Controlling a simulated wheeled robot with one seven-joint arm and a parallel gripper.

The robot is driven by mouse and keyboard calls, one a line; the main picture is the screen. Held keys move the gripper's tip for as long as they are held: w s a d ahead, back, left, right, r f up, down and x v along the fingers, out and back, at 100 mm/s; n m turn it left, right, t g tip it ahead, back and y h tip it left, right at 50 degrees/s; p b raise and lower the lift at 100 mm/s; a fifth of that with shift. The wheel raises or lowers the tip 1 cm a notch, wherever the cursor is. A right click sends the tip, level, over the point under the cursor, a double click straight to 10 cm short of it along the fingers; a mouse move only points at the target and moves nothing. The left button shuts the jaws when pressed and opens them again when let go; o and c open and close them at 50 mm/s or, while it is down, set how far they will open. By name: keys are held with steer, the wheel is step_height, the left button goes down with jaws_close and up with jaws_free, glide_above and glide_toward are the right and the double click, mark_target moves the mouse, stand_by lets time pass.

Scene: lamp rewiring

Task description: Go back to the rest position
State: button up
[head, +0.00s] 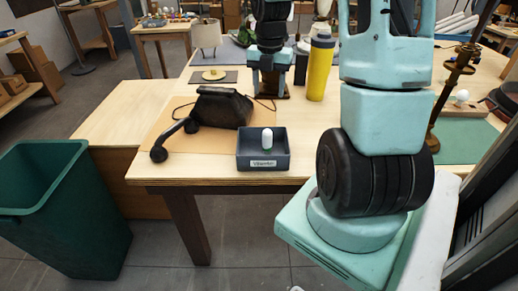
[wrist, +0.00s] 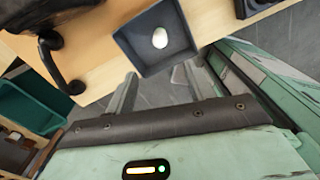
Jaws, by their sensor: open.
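My gripper (wrist: 158,74) shows in the wrist view with its two grey fingers spread apart. I see nothing between them. A dark grey tray (wrist: 177,62) lies beyond the fingertips in that view, with a white bulb (wrist: 160,38) in it. My teal arm rises at the right of the head view and leaves the frame at the top.
A black telephone (head: 221,106) with its handset (head: 171,138) off lies left of the tray. A green bin (head: 60,205) stands on the floor at left. Floor in front of the table is clear.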

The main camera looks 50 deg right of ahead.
stand_by(0.3)
steer(key=s+a+r+m, duration=0.15)
steer(key=a+m, duration=0.55)
steer(key=a, duration=1.9)
steer(key=s+a+m, duration=0.8)
steer(key=s+a, duration=0.6)
steer(key=s, duration=0.1)
steer(key=shift+s+a+y, duration=0.3)
steer(key=shift+s+a, duration=0.05)
steer(key=shift+f, duration=0.1)
